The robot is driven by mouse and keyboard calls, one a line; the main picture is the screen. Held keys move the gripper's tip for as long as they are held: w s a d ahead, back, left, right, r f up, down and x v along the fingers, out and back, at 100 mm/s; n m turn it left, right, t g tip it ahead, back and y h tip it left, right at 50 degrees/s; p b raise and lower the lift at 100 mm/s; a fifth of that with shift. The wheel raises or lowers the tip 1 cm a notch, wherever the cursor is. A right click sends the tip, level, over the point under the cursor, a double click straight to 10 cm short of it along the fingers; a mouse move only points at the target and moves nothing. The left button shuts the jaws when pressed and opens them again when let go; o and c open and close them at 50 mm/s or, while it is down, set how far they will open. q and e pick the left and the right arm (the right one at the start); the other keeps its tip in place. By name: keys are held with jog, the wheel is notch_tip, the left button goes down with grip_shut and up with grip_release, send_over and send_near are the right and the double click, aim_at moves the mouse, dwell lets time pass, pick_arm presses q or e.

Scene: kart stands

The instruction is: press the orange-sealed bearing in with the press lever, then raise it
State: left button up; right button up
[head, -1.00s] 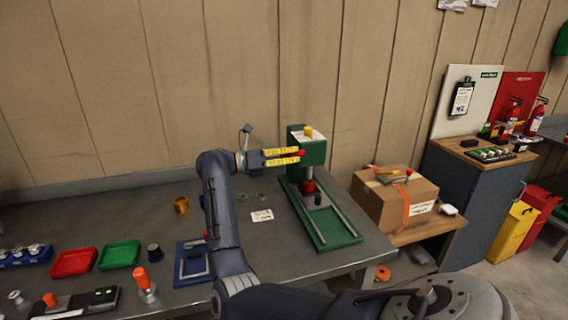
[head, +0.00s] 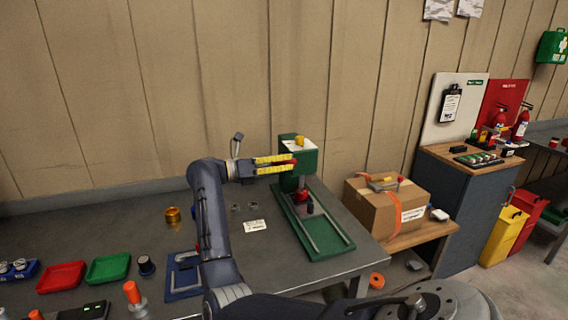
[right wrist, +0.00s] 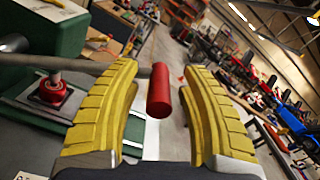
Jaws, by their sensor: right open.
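The green press (head: 309,162) stands on the workbench, with a red part (head: 301,194) under its head. In the right wrist view, the press lever's red grip (right wrist: 159,91) lies between the yellow fingers of my right gripper (right wrist: 160,95), on the end of a grey rod. The fingers are open, with a gap on both sides of the grip. In the head view my right gripper (head: 275,164) is at the left of the press head. I cannot make out the orange-sealed bearing. My left gripper is not in view.
A blue fixture (head: 183,281), a gold ring (head: 173,215), a white label (head: 255,226) and red (head: 62,277) and green (head: 108,268) trays are on the bench. A cardboard box (head: 377,213) stands right of the press.

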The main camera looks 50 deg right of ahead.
jog(key=v, duration=1.2)
dwell(0.4)
